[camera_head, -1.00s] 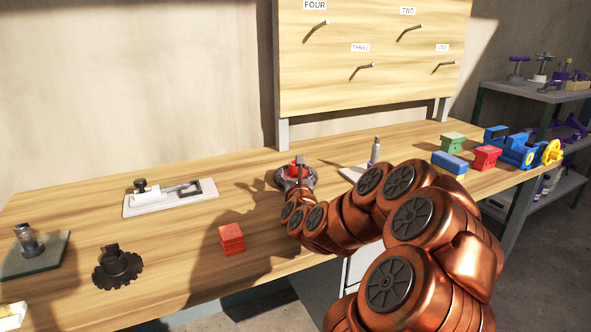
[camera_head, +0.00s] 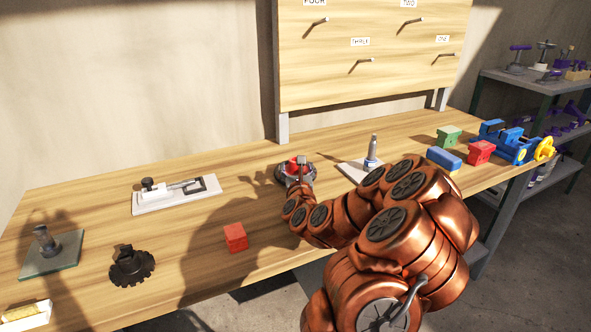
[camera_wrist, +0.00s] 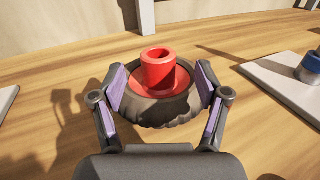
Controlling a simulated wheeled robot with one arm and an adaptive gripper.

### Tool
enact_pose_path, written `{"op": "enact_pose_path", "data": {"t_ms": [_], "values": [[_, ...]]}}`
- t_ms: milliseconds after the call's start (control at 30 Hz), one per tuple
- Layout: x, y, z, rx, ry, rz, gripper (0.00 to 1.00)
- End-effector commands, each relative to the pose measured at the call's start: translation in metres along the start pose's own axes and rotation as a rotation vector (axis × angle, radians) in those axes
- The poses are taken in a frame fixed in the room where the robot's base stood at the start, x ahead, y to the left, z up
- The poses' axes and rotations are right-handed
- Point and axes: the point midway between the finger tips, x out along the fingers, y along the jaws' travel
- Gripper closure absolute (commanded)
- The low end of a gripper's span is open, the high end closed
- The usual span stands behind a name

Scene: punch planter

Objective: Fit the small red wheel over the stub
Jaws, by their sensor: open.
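The small red wheel (camera_wrist: 158,70), a red hub with a raised hollow collar and a dark ribbed tyre, lies flat on the bench. It also shows in the head view (camera_head: 292,166), partly hidden by my gripper. My gripper (camera_wrist: 160,84) is open, its purple-padded fingers on either side of the red collar, above the tyre. Whether a pad touches the wheel is unclear. An upright post with a blue band (camera_head: 371,152) stands on a pale plate to the right. A grey post (camera_head: 45,242) stands on a glass plate at the far left. Which one is the stub is unclear.
A red block (camera_head: 235,238) and a dark toothed part (camera_head: 131,266) lie towards the bench's front. A pale plate with a latch (camera_head: 176,196) lies left of the wheel. Coloured blocks (camera_head: 445,158) and a blue vise (camera_head: 510,145) stand at right. A pegboard (camera_head: 375,60) rises behind.

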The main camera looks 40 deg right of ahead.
Motion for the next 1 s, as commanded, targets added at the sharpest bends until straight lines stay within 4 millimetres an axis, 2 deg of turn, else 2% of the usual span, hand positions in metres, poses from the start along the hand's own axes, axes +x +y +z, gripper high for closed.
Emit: {"op": "enact_pose_path", "data": {"t_ms": [500, 867, 1000], "values": [[0.046, 0.003, 0.003, -0.001, -0.001, 0.001, 0.25], [0.051, 0.002, 0.002, 0.001, -0.001, 0.000, 0.25], [0.051, 0.002, 0.003, 0.001, 0.000, 0.000, 0.39]]}}
